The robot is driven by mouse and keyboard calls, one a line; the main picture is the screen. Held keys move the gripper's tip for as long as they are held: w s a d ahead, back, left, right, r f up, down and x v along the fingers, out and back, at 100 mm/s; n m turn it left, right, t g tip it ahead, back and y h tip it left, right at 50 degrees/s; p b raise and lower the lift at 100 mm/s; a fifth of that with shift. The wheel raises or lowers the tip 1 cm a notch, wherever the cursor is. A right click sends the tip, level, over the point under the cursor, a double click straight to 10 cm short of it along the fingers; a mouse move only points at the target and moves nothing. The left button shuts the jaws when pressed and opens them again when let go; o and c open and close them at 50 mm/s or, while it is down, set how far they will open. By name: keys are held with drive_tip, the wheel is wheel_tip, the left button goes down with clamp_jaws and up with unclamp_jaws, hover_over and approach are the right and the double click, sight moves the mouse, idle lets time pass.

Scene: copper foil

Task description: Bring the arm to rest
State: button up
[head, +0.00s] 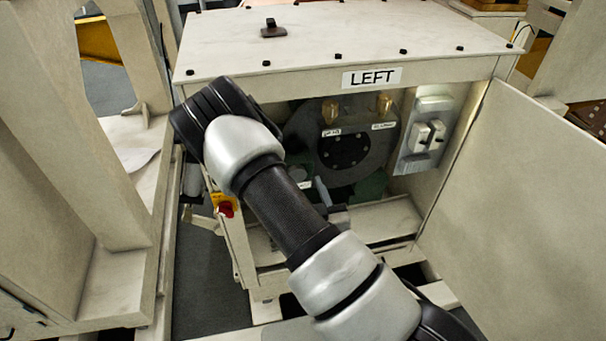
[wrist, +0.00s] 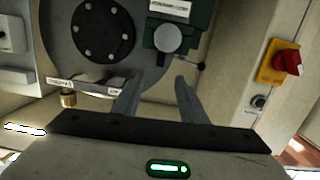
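My arm (head: 288,205) reaches from the lower right up to a bent elbow at the left, in front of an open cabinet (head: 330,30) labelled LEFT. My gripper (wrist: 156,84) shows in the wrist view with its two grey fingers apart and nothing between them. The fingers point towards a dark round flanged unit (wrist: 70,40) and a green housing (wrist: 195,25) inside the cabinet. I cannot tell whether the fingertips touch anything. In the head view, my forearm hides most of the gripper.
The cabinet door (head: 530,180) stands open at the right. A red knob on a yellow plate (head: 226,207) is at the cabinet's left front. Grey switch boxes (head: 425,130) are on the inner right wall. A beige frame (head: 115,130) stands close at the left.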

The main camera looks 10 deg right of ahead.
wheel_tip(320, 180, up, 14)
drive_tip(key=a+m+g, duration=0.2)
drive_tip(key=m+g, duration=0.1)
drive_tip(key=g, duration=0.4)
drive_tip(key=s+r+n+g, duration=0.1)
drive_tip(key=s+r, duration=0.4)
drive_tip(key=s, duration=0.5)
drive_tip(key=s+d+r+n+g, duration=0.1)
drive_tip(key=s+r, duration=0.4)
drive_tip(key=s, duration=0.5)
drive_tip(key=shift+s+d+r+n+g, duration=0.3)
drive_tip(key=shift+n+g, duration=0.2)
drive_tip(key=shift+g, duration=0.6)
